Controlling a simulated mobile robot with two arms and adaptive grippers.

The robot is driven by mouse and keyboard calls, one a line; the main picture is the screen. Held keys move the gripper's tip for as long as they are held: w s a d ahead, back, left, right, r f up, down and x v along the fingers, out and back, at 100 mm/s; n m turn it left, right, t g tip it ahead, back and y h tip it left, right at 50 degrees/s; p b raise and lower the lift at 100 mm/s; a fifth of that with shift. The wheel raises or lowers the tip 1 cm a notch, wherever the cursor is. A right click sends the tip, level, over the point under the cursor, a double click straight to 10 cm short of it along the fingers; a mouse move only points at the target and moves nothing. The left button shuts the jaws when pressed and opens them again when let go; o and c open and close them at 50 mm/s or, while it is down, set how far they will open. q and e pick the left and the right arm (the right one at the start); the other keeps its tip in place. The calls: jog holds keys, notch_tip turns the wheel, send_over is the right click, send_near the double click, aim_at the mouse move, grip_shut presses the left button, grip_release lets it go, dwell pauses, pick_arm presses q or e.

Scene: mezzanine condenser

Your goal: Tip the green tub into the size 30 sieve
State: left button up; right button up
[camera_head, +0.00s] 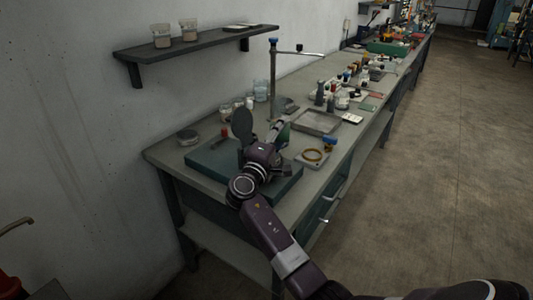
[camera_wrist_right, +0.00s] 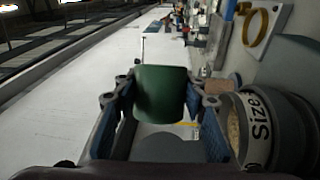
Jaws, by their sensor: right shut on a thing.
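My right gripper (camera_wrist_right: 165,110) is shut on the green tub (camera_wrist_right: 160,92), which sits between the two fingers in the right wrist view. In the head view the right gripper (camera_head: 275,147) is over the teal mat, and a small part of the tub (camera_head: 283,134) shows behind it. A grey round sieve (camera_wrist_right: 264,130) marked "Size" stands just right of the gripper in the wrist view, with tan grains inside; its number cannot be read. In the head view I cannot make it out behind my arm. My left gripper is not in view.
The teal mat (camera_head: 208,160) lies on the bench. A dark round disc (camera_head: 242,124) stands beside the gripper, near a metal stand (camera_head: 273,80). Jars (camera_head: 226,112) stand behind.

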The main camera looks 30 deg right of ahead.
jog(key=shift+w+a+f+n+t+b, duration=0.15)
jog(key=shift+f+n+t+b, duration=0.25)
jog(key=shift+n, duration=0.3)
dwell(0.4)
jog(key=shift+w+a+r+n+t, duration=0.1)
jog(key=shift+a+n+t, duration=0.1)
jog(key=shift+n, duration=0.45)
jog(key=shift+w+a+r+n+t, duration=0.1)
jog(key=shift+r+n+t, duration=0.1)
jog(key=shift+n, duration=0.5)
jog(key=shift+w+a+r+n+t, duration=0.1)
jog(key=shift+a+n+t, duration=0.1)
jog(key=shift+n, duration=0.45)
dwell(0.6)
jog(key=shift+f, duration=0.1)
